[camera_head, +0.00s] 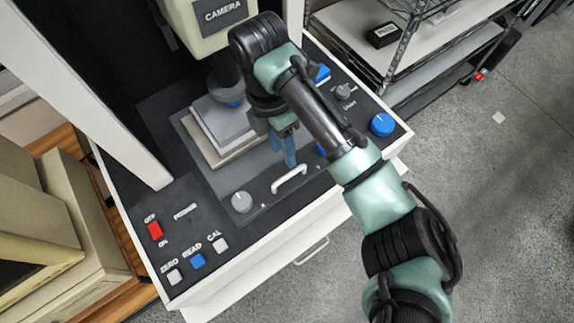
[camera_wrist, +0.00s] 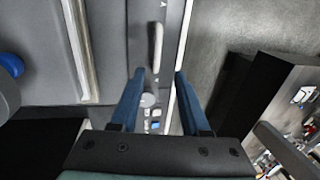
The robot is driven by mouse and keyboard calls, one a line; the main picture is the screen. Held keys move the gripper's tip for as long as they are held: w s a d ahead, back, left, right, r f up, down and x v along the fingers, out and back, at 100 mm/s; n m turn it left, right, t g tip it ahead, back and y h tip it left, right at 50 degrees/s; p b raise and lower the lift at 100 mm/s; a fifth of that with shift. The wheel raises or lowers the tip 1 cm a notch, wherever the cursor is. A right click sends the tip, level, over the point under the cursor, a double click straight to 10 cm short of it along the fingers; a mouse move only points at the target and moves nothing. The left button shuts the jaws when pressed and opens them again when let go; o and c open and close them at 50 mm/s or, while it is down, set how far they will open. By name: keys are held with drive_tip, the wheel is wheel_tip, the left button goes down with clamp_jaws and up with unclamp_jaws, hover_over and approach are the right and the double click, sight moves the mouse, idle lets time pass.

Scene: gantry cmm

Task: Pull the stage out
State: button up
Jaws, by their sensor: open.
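The stage (camera_head: 222,125) is a stack of light grey plates under the camera head of the machine, set in a grey recessed panel. A white bar handle (camera_head: 289,179) is on the front part of the grey panel. My gripper (camera_head: 289,158) points down just behind the handle, with blue fingers. My arm hides part of the panel's right side.
The camera head (camera_head: 222,14) hangs above the stage. Knobs, including a grey one (camera_head: 241,201), and buttons, including a red switch (camera_head: 154,230), sit around the panel. A wire shelf (camera_head: 410,45) stands at the upper right. The floor at the right is mostly clear.

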sight(288, 174)
drive_tip(key=f, duration=0.4)
drive_tip(key=f+p, duration=0.1)
drive_tip(key=f, duration=0.1)
drive_tip(key=shift+s+d+f, duration=0.3)
drive_tip(key=shift+d, duration=0.1)
drive_tip(key=shift+s+f, duration=0.15)
drive_tip(key=shift+f, duration=0.15)
drive_tip(key=shift+d+f, duration=0.1)
drive_tip(key=shift+f, duration=0.5)
drive_tip(key=shift+c, duration=0.2)
clamp_jaws()
drive_tip(key=shift+r, duration=0.1)
